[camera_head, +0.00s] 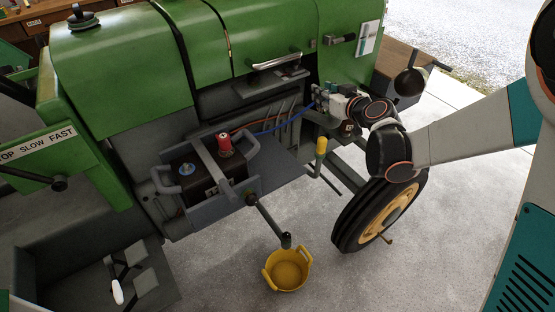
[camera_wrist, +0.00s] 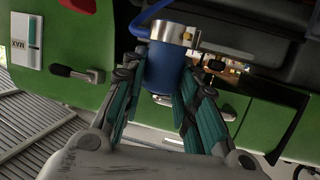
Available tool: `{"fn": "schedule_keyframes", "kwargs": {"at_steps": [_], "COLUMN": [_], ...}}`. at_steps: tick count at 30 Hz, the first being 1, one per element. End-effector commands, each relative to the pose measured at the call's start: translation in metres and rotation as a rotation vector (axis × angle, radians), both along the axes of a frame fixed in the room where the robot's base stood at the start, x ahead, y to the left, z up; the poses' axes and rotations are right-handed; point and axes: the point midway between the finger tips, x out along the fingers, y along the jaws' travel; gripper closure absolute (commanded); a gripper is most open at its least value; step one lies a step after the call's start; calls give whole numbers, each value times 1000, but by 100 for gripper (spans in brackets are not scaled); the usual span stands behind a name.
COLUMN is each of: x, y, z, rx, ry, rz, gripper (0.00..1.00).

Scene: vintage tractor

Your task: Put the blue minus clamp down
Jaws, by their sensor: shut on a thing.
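My gripper (camera_wrist: 164,82) is shut on the blue minus clamp (camera_wrist: 163,62), a blue cylinder with a metal ring and bracket at its far end. In the head view, my gripper (camera_head: 326,97) is at the tractor's right side, and the clamp is too small and covered to make out clearly. A blue cable (camera_head: 290,121) runs left from there toward the battery. The battery (camera_head: 205,177) sits in its tray, with a red clamp (camera_head: 224,143) on one post and a bare-looking blue-marked post (camera_head: 186,169) at its left.
The green tractor hood (camera_head: 120,60) is behind and left. A yellow-handled lever (camera_head: 320,150), a wheel (camera_head: 378,212) and a dark pan (camera_head: 410,80) are near my arm. A yellow bucket (camera_head: 288,271) stands on the floor. A grey shelf (camera_head: 283,165) right of the battery is largely bare.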

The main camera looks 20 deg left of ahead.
Motion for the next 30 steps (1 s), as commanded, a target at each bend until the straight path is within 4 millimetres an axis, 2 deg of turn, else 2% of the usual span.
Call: {"fn": "schedule_keyframes", "kwargs": {"at_steps": [1,3,6,10,13,17,30], "x": [2,2,0,-4,-6,-6,-6], "y": [34,70,114,152,167,172,172], "z": [-5,-8,-12,-14,-16,-30,-136], "rx": [0,0,-1,0,1,0,0], "ry": [0,0,-1,-2,-1,-1,-1], "rz": [41,83,131,172,189,194,194], "gripper": [100,100,100,100,100,100,100]}}
